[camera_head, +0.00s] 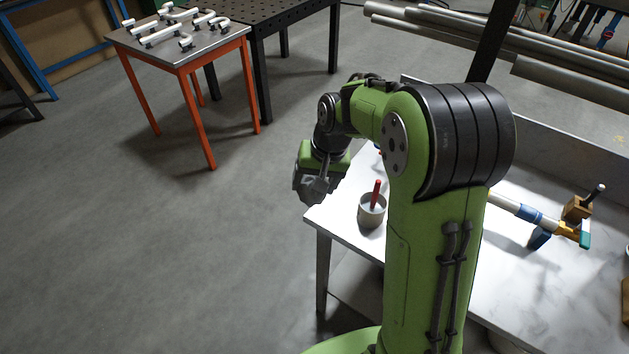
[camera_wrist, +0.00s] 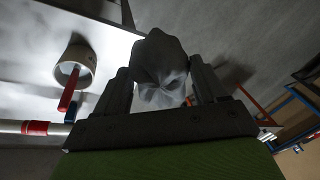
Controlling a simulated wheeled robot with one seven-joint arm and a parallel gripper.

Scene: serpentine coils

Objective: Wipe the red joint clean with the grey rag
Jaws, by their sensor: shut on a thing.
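My gripper (camera_wrist: 163,82) is shut on the grey rag (camera_wrist: 160,58), which is bunched between its two dark fingers in the wrist view. In the head view my gripper (camera_head: 317,184) hangs off the left edge of the white table, over the floor; the rag there is hard to tell from the fingers. The red joint (camera_wrist: 35,128) shows as a red band on a white pipe at the left edge of the wrist view, apart from the rag. In the head view my arm hides it.
A cup (camera_head: 371,212) with a red-handled tool (camera_head: 376,191) stands near the left end of the white table (camera_head: 343,222). A blue joint (camera_head: 530,213) and a wooden block (camera_head: 577,208) are at the right. An orange-legged table (camera_head: 190,55) stands far left; open floor lies between.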

